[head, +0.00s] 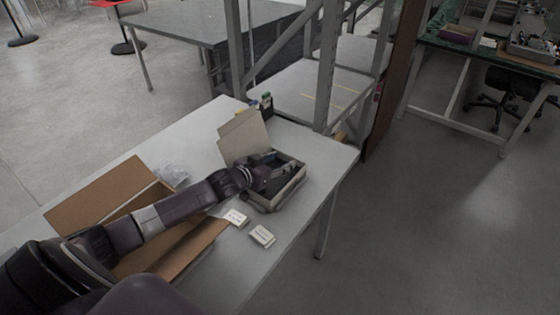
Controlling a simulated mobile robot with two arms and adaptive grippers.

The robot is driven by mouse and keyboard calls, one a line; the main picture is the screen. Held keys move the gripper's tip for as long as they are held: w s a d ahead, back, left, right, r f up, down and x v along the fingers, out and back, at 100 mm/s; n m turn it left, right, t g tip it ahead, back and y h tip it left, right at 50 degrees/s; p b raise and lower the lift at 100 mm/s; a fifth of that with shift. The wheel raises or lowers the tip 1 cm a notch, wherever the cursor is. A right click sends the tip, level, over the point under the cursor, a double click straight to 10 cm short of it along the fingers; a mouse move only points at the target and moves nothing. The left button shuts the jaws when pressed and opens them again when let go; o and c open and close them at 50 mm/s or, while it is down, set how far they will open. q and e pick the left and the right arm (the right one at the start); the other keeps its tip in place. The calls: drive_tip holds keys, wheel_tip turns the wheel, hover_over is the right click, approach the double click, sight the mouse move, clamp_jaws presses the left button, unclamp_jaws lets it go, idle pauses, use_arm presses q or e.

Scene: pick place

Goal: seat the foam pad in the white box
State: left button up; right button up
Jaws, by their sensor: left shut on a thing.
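The white box (292,190) stands open at the right end of the white table, its pale lid (243,137) raised at the back. Its inside looks dark. My left gripper (278,170) reaches in from the left and is over and partly inside the box opening. It is shut on the foam pad, a dark piece (289,168) that is hard to tell from the dark inside of the box. The gripper hides much of the pad, and I cannot tell whether it lies flat. My right gripper is not in view.
A brown cardboard box (110,192) lies open under my left arm, with clear plastic (172,174) behind it. Two small white packets (262,236) lie in front of the white box. Small bottles (265,103) stand at the table's back edge near a metal rack (327,65).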

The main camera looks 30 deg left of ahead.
use_arm(q)
drive_tip(key=shift+f, duration=0.35)
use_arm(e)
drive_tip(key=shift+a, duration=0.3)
